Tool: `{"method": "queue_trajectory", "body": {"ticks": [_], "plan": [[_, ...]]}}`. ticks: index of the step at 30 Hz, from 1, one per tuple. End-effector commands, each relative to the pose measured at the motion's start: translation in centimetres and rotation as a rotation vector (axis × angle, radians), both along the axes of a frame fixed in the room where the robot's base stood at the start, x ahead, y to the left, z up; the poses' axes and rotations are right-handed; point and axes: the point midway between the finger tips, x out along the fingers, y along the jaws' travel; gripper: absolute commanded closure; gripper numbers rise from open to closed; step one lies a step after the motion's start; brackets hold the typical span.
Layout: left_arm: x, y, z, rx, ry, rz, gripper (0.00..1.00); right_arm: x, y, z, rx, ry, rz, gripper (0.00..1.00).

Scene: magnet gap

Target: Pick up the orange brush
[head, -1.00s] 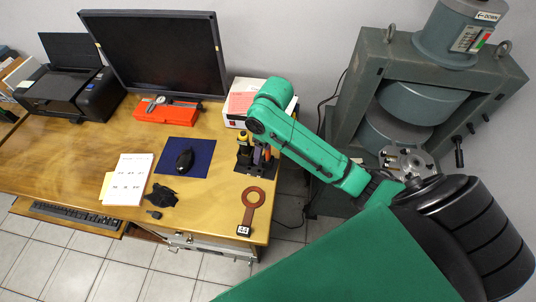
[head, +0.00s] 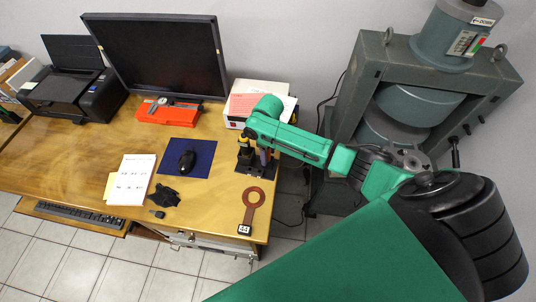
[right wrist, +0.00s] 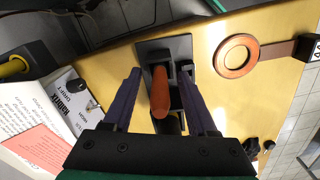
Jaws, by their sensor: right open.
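The orange brush shows in the right wrist view as an orange, rounded handle (right wrist: 160,92) standing up from a black holder (right wrist: 152,46). My right gripper (right wrist: 168,80) is open, with one purple-grey finger on each side of the handle and visible gaps between. The lower end of the brush is hidden. In the head view the right gripper (head: 264,158) is over the black holder (head: 250,170) at the desk's right edge, and I cannot make out the brush there. My left gripper is not in view.
A brown ring with a handle (head: 252,200) lies in front of the holder. A white box with a pink sheet (head: 243,104) stands behind it. A blue mat (head: 203,150) with a black mouse lies to the left. A large grey press (head: 347,100) stands at the right.

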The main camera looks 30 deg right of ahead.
Motion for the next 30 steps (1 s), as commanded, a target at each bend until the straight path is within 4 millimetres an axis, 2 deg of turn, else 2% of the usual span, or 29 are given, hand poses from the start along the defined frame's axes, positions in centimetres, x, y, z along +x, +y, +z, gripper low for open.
{"method": "queue_trajectory", "body": {"ticks": [2, 7, 8, 9, 12, 23, 26, 30], "plan": [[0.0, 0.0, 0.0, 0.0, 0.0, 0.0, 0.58, 0.0, 0.0, -0.6, 0.0, 0.0, 0.0, 0.42], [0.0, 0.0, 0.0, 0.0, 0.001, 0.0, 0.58, 0.0, 0.0, -0.7, 0.001, -0.002, 0.001, 0.42], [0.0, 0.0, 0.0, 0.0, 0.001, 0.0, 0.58, 0.0, 0.0, -0.7, 0.001, -0.002, 0.001, 0.5], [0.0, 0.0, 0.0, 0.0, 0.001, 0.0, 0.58, 0.0, 0.0, -0.7, 0.001, -0.001, 0.001, 0.65], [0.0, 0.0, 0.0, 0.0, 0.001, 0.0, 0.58, 0.0, 0.0, -0.6, 0.001, -0.001, 0.001, 1.0], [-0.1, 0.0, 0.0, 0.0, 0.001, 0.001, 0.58, 0.0, 0.0, -0.4, 0.0, -0.001, 0.001, 1.0], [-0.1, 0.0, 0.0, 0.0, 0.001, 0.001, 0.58, 0.1, 0.0, 0.4, 0.001, -0.003, 0.001, 1.0], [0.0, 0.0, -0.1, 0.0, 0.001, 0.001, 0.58, 0.1, 0.0, 2.8, 0.001, -0.005, 0.003, 1.0]]}}
